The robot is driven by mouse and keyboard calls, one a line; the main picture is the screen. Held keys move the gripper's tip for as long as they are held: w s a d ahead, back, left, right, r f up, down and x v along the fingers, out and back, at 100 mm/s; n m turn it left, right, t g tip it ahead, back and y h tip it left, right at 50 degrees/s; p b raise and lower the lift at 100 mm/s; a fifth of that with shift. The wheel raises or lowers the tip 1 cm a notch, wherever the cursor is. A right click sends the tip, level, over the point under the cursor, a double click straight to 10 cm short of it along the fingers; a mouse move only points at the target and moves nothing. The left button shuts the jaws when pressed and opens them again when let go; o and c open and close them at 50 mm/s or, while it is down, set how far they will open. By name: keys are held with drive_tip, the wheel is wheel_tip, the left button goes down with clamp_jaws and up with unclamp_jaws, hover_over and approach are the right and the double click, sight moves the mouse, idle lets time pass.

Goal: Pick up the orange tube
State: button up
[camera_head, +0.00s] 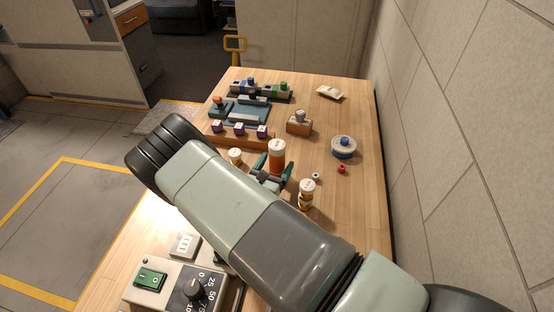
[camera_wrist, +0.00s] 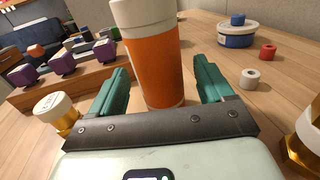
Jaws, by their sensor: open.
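The orange tube (camera_head: 277,157) has a white cap and stands upright on the wooden table; in the wrist view the tube (camera_wrist: 154,68) rises between my fingers. My gripper (camera_head: 268,168) has green fingers and is open around the tube's lower part. In the wrist view my gripper (camera_wrist: 166,88) shows one finger on each side of the tube, with a gap on both sides. The gap looks wider on the right. The tube's base is visible on the table just beyond the dark bar of my gripper.
A white-capped amber bottle (camera_head: 306,194) stands close at the right, another (camera_head: 235,156) close at the left. A white ring (camera_head: 316,176), a red ring (camera_head: 342,169) and a blue-white round container (camera_head: 343,147) lie further right. A wooden rack with purple pieces (camera_head: 239,129) is behind left.

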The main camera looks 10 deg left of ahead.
sight(279, 158)
drive_tip(key=shift+x, duration=1.55)
drive_tip(key=shift+c, duration=0.3)
